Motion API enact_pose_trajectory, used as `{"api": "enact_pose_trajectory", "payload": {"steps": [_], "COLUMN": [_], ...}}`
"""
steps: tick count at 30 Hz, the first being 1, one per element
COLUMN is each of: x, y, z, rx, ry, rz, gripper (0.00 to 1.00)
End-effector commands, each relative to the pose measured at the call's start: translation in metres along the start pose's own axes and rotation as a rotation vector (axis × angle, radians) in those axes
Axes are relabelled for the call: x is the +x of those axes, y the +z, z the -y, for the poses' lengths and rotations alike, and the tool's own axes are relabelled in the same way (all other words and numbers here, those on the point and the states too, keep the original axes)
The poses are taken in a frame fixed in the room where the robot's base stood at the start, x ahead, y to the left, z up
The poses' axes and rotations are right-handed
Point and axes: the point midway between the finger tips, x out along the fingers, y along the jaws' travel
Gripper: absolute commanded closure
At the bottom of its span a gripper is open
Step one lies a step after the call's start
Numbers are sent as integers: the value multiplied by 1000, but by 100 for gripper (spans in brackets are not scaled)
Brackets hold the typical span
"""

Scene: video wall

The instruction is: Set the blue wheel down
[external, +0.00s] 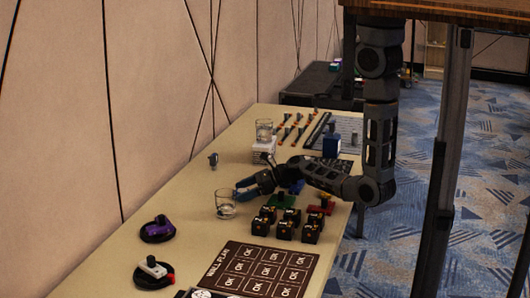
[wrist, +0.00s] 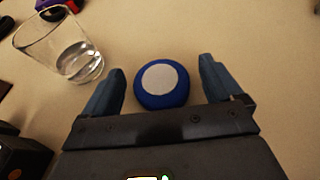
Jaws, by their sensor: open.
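The blue wheel (wrist: 163,90), a round blue piece with a pale grey disc on top, sits between the fingertips of my gripper (wrist: 162,68) in the wrist view. It appears to rest on the beige tabletop. My gripper is open, with a gap on each side of the wheel, wider on the right. In the external view my gripper (external: 250,186) is low over the table, just right of a clear glass. I cannot make out the wheel there; the fingers seem to hide it.
The clear glass (wrist: 62,46) with some liquid stands close beside the left finger; it also shows externally (external: 225,204). Several black blocks (external: 286,229) stand in front of my arm. A purple-topped black piece (external: 157,230) is at the left. The table right of the wheel is clear.

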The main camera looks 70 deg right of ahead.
Motion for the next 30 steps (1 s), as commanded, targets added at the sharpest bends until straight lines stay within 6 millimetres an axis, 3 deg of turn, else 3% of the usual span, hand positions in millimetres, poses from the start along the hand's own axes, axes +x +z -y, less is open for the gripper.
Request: {"api": "enact_pose_trajectory", "payload": {"steps": [12,16,21,30], "x": [-81,-100,-111,-113], "y": [-1,-1,0,0], "z": [0,0,0,0], "rx": [0,1,0,0], "ry": [-3,-3,-2,-1], "rz": [-1,0,0,0], "gripper": [7,7,7,7]}}
